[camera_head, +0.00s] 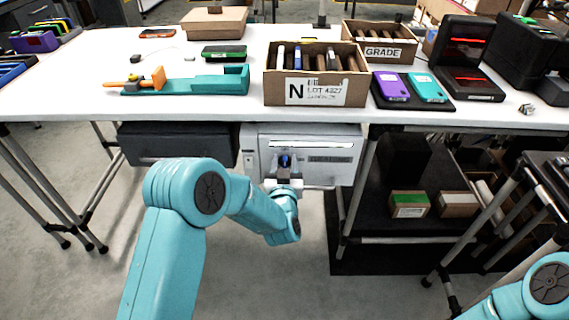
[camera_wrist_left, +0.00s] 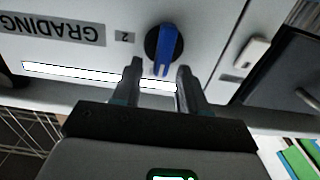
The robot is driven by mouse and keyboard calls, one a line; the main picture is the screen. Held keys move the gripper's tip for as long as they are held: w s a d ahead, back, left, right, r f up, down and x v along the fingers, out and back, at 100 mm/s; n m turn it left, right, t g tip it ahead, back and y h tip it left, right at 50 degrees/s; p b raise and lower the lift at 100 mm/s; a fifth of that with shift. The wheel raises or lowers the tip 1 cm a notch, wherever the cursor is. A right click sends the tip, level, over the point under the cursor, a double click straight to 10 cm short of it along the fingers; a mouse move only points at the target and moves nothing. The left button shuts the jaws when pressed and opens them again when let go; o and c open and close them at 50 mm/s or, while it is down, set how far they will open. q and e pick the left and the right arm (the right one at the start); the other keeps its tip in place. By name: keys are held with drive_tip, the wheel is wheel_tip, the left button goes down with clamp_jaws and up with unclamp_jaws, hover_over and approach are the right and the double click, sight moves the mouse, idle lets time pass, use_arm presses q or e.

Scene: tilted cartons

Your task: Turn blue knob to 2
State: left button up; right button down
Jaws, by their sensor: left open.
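The blue knob (camera_head: 285,161) is on the front of a light grey unit (camera_head: 258,135) under the table. In the left wrist view the knob (camera_wrist_left: 166,48) is a blue bar on a round black base, standing nearly upright in the picture. A label with an upside-down 2 (camera_wrist_left: 124,38) sits left of it. My left gripper (camera_head: 284,178) is in front of the knob. In the left wrist view its fingers (camera_wrist_left: 159,68) are open, one on each side of the bar's lower end; I cannot tell whether they touch it. My right gripper is out of view.
A GRADING label (camera_wrist_left: 62,29) and a bright strip (camera_wrist_left: 95,77) are on the panel. A dark drawer unit (camera_head: 180,144) hangs to the left. The white tabletop (camera_head: 60,98) above holds cartons (camera_head: 318,92) and a teal fixture (camera_head: 215,84). A dark shelf rack stands right.

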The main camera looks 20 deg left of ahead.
use_arm(q)
clamp_jaws()
